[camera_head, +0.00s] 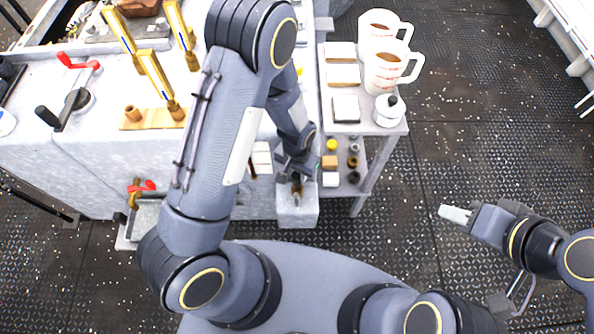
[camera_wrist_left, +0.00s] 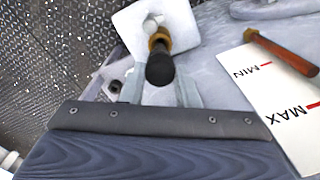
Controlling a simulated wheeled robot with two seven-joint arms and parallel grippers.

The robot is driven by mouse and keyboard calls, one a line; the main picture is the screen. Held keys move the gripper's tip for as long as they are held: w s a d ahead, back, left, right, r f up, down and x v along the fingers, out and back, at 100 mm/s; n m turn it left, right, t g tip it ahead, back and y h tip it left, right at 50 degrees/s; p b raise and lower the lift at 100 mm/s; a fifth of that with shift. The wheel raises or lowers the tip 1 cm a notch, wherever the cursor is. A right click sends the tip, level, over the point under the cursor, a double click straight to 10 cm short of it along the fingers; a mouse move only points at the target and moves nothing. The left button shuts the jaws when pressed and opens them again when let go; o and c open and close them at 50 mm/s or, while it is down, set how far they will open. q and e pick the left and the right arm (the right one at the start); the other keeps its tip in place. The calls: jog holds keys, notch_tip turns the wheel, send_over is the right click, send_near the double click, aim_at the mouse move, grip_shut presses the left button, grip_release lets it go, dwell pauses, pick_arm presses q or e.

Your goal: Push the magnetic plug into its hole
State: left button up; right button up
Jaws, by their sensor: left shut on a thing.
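The magnetic plug (camera_wrist_left: 160,62) has a black grip and a brass collar in the left wrist view. My left gripper (camera_wrist_left: 158,90) is shut on it, with a pale finger on each side. Beyond the collar a light grey square block (camera_wrist_left: 128,25) shows, with a bright metal bit at the plug's far end. The hole is hidden, and I cannot tell whether the plug's tip is in it. In the head view my left gripper (camera_head: 297,172) is over the grey block (camera_head: 298,212) beside the bench. My right gripper (camera_head: 455,214) is away over the floor at the right.
A shelf stand (camera_head: 378,128) with mugs (camera_head: 388,65) and small parts stands right of the block. A white MIN/MAX card (camera_wrist_left: 262,85) with a brown rod (camera_wrist_left: 285,55) lies close to the plug. The floor (camera_head: 470,150) at the right is open.

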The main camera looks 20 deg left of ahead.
pick_arm(q)
jog(key=shift+f+b, duration=2.25)
jog(key=shift+f, duration=0.25)
dwell(0.5)
jog(key=o, duration=1.1)
jog(key=shift+r, duration=0.1)
notch_tip(320, 180, up, 7)
jog(key=shift+r+p, duration=0.2)
jog(key=shift+p, duration=0.6)
jog(key=shift+r, duration=0.2)
